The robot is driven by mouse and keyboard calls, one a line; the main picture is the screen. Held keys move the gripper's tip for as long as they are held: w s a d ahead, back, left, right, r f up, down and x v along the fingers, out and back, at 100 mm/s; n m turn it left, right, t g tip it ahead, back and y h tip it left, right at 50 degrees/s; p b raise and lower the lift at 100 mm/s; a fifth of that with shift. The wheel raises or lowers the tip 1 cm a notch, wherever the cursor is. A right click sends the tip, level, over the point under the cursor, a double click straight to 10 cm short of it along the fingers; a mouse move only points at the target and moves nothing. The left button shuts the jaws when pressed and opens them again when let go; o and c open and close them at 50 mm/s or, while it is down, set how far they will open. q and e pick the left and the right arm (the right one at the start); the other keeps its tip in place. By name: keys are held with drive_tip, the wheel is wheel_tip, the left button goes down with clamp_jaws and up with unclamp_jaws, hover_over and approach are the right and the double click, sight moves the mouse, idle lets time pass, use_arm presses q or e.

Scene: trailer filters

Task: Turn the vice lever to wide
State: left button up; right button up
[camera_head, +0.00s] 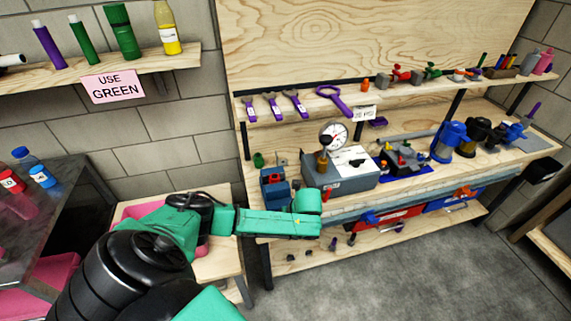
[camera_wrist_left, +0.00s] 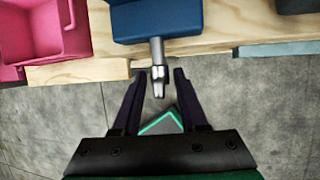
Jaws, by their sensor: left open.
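The blue vice (camera_head: 275,186) stands at the left end of the workbench. In the left wrist view its blue body (camera_wrist_left: 155,20) is at the top, and a grey metal lever (camera_wrist_left: 158,65) sticks out from it over the bench edge. My left gripper (camera_wrist_left: 158,76) is open, with one dark finger on each side of the lever's end. Gaps show between the lever and both fingers. In the head view my green left forearm reaches to just in front of the vice, and its fingers and the lever cannot be made out there. My right gripper is not in view.
A grey box with a dial gauge (camera_head: 334,136) stands right of the vice on the workbench (camera_head: 405,187). A pink bin (camera_wrist_left: 52,28) is left of the vice in the wrist view. A shelf with tools and a "USE GREEN" sign (camera_head: 113,87) are behind. Floor in front is clear.

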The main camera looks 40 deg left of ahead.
use_arm(q)
clamp_jaws()
